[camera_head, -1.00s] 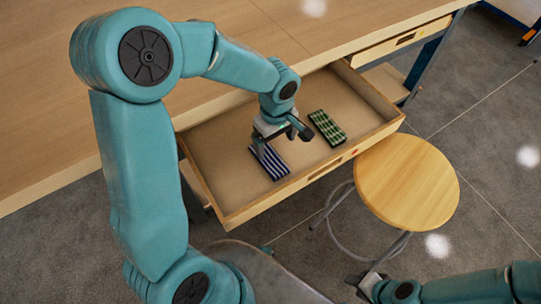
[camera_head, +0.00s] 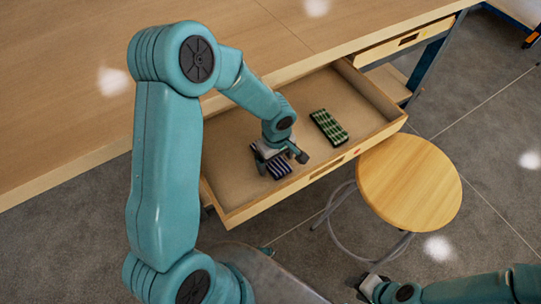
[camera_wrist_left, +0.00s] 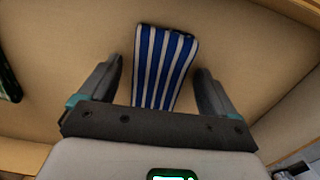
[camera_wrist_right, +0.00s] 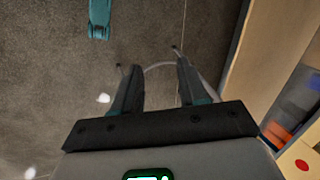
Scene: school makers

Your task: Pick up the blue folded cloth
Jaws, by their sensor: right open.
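The blue folded cloth (camera_head: 280,168) has blue and white stripes and lies in the open drawer, near its front wall. My left gripper (camera_head: 279,162) is over it and hides part of it in the head view. In the left wrist view the cloth (camera_wrist_left: 165,60) lies between the two open fingers of the left gripper (camera_wrist_left: 160,82), with a gap on each side. My right gripper (camera_wrist_right: 150,75) is open and empty, pointing at the grey floor. In the head view the right gripper (camera_head: 368,284) is low, in front of the stool.
A green checked cloth (camera_head: 328,127) lies in the drawer (camera_head: 345,100) to the right of the striped one. A round wooden stool (camera_head: 408,188) stands right beside the drawer's front. The wooden tabletop (camera_head: 60,100) above the drawer is clear.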

